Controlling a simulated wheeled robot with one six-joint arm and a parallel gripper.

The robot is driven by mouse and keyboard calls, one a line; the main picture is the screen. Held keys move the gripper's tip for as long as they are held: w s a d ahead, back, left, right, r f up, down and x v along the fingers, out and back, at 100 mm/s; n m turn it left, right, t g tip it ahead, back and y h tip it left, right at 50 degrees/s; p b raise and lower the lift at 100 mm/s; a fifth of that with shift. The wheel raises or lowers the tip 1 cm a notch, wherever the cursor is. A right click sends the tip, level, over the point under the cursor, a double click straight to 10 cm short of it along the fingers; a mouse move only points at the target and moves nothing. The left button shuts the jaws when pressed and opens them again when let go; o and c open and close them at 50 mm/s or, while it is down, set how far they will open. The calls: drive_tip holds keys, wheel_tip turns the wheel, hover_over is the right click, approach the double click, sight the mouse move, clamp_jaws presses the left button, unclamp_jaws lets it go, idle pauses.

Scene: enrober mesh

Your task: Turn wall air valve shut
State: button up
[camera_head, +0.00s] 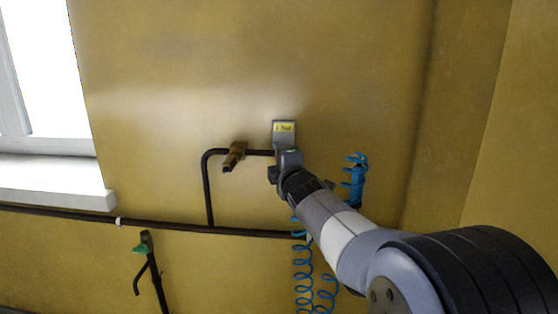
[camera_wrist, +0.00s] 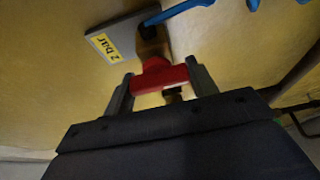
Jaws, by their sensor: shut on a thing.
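The wall air valve shows in the wrist view as a red handle (camera_wrist: 160,77) on a brass-coloured body (camera_wrist: 151,42), just below a grey plate with a yellow "2 bar" label (camera_wrist: 103,46). My gripper (camera_wrist: 159,72) has one finger at each end of the red handle and is shut on it. The handle lies roughly crosswise between the fingers. In the head view my gripper (camera_head: 286,160) is at the wall right under the labelled plate (camera_head: 284,133), and it hides the red handle there.
A dark pipe (camera_head: 207,190) rises from a long wall pipe (camera_head: 170,226) to a brass fitting (camera_head: 234,155) left of my gripper. Blue coiled hose (camera_head: 302,270) hangs below, with a blue part (camera_head: 355,184) at right. A green-handled valve (camera_head: 141,248) is lower left.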

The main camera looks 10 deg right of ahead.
idle(0.4)
drive_tip(key=o, duration=1)
drive_tip(key=shift+s+d+p, duration=0.2)
drive_tip(key=shift+s, duration=2.5)
drive_tip(key=shift+s+d+p, duration=0.15)
drive_tip(key=shift+s+d, duration=0.05)
drive_tip(key=shift+s, duration=2.5)
drive_tip(key=w, duration=1.1)
drive_tip(key=shift+a+b, duration=0.4)
